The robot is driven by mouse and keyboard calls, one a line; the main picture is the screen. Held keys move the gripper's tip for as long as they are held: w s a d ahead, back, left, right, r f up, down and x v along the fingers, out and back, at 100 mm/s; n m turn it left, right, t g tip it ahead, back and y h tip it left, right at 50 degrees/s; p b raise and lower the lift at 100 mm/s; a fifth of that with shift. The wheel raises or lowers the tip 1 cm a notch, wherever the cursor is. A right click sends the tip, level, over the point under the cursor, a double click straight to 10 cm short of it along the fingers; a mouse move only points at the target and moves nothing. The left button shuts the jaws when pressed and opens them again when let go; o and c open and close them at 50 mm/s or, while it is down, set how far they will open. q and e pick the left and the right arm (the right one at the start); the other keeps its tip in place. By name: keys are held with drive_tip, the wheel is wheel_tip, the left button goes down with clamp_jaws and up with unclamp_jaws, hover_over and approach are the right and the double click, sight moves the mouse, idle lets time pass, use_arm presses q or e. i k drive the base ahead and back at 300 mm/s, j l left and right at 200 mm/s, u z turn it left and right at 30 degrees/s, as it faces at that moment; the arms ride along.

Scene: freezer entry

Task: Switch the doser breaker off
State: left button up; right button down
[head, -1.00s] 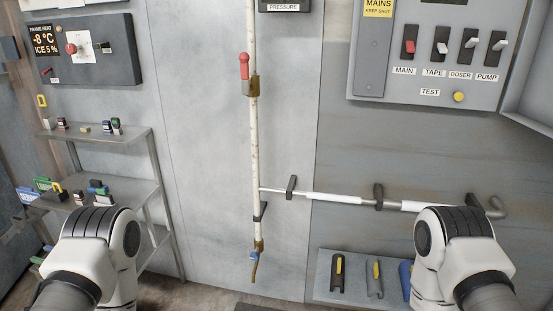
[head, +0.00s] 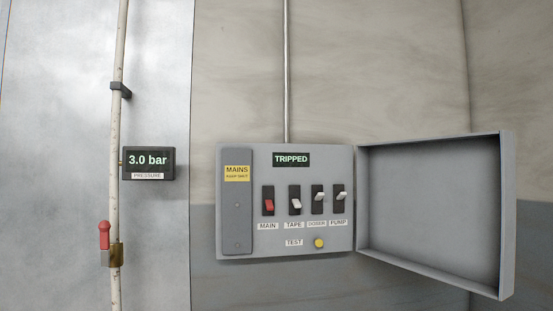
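The doser breaker (head: 318,197) is in the row of switches on the grey breaker panel (head: 230,252), right of centre in the head view. It is third from the left, above the DOSER label (head: 317,223), and its pale lever points up. The pump lever (head: 341,195) beside it also points up. The red main lever (head: 269,205) and the pale tape lever (head: 296,204) point down. A display (head: 291,159) above reads TRIPPED. Neither of my grippers is in view.
The panel's door (head: 435,210) stands open to the right. A MAINS cover (head: 237,215) is left of the switches, and a yellow test button (head: 319,243) is below them. A pipe with a red-handled valve (head: 104,236) and a 3.0 bar gauge (head: 148,162) is at left.

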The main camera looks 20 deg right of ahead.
sight(320, 195)
drive_tip(key=i+l, duration=0.15)
drive_tip(key=i, duration=0.55)
drive_tip(key=z, duration=1.3)
